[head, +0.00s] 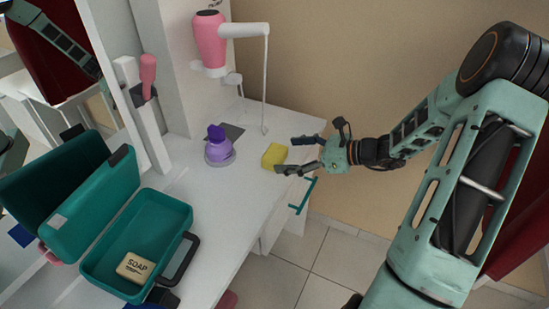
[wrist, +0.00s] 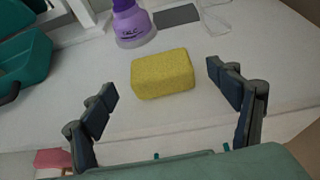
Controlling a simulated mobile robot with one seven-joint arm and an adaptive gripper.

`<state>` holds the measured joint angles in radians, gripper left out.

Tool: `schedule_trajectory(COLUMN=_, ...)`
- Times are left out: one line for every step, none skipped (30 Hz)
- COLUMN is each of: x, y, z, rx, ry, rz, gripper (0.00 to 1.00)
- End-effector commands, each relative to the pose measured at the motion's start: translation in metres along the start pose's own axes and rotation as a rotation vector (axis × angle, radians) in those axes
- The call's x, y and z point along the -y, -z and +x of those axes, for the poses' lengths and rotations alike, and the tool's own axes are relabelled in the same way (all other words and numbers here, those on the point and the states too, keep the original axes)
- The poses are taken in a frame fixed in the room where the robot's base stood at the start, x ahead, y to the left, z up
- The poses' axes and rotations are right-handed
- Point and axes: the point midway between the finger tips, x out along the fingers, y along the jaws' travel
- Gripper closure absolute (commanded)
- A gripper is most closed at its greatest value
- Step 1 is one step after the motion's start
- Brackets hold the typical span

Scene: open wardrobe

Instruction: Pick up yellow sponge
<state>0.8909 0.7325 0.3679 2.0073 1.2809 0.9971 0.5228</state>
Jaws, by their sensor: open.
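The yellow sponge (head: 274,156) lies on the white tabletop near its right edge in the head view. In the wrist view the sponge (wrist: 162,74) is a rough yellow block just ahead of my fingers. My gripper (head: 299,154) is open at the sponge's right side in the head view. In the wrist view my gripper (wrist: 162,90) has its two dark fingers spread wide, one to the left and one to the right of the sponge. A gap shows between the sponge and each finger. Nothing is held.
A purple bottle (head: 218,147) stands left of the sponge, with a dark flat square (head: 232,132) behind it. A pink hair dryer (head: 209,42) hangs on a white stand. An open teal case (head: 185,222) holds soap (head: 135,267). A teal handle (head: 303,197) sticks out below the table edge.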

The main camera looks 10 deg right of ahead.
Motion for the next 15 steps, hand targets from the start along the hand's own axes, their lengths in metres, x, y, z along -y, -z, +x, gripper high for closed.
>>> schedule_trajectory(x=0.000, y=0.001, z=0.003, rx=0.000, ry=-0.001, rz=0.000, gripper=0.18)
schedule_trajectory(x=0.000, y=0.001, z=0.005, rx=0.001, ry=-0.001, rz=0.000, gripper=0.18)
schedule_trajectory(x=0.000, y=0.002, z=0.008, rx=0.001, ry=-0.002, rz=0.000, gripper=0.18)
schedule_trajectory(x=0.000, y=0.003, z=0.011, rx=0.001, ry=-0.002, rz=0.000, gripper=0.18)
schedule_trajectory(x=0.000, y=0.004, z=0.015, rx=0.001, ry=-0.002, rz=0.001, gripper=0.18)
schedule_trajectory(x=0.000, y=0.005, z=0.021, rx=0.001, ry=-0.003, rz=0.002, gripper=0.18)
schedule_trajectory(x=-0.001, y=0.006, z=0.026, rx=0.001, ry=-0.004, rz=0.002, gripper=0.18)
schedule_trajectory(x=-0.001, y=0.006, z=0.031, rx=0.002, ry=-0.004, rz=0.001, gripper=0.18)
schedule_trajectory(x=0.000, y=0.006, z=0.037, rx=0.001, ry=-0.003, rz=0.000, gripper=0.18)
schedule_trajectory(x=0.000, y=0.006, z=0.042, rx=0.001, ry=-0.003, rz=0.000, gripper=0.18)
schedule_trajectory(x=0.000, y=0.006, z=0.045, rx=0.001, ry=-0.002, rz=0.000, gripper=0.18)
schedule_trajectory(x=0.000, y=0.006, z=0.050, rx=0.001, ry=-0.002, rz=0.000, gripper=0.18)
schedule_trajectory(x=0.000, y=0.005, z=0.051, rx=0.000, ry=-0.002, rz=0.000, gripper=0.18)
schedule_trajectory(x=0.000, y=0.005, z=0.052, rx=0.000, ry=-0.001, rz=0.000, gripper=0.18)
schedule_trajectory(x=0.001, y=0.005, z=0.053, rx=0.000, ry=-0.001, rz=-0.001, gripper=0.18)
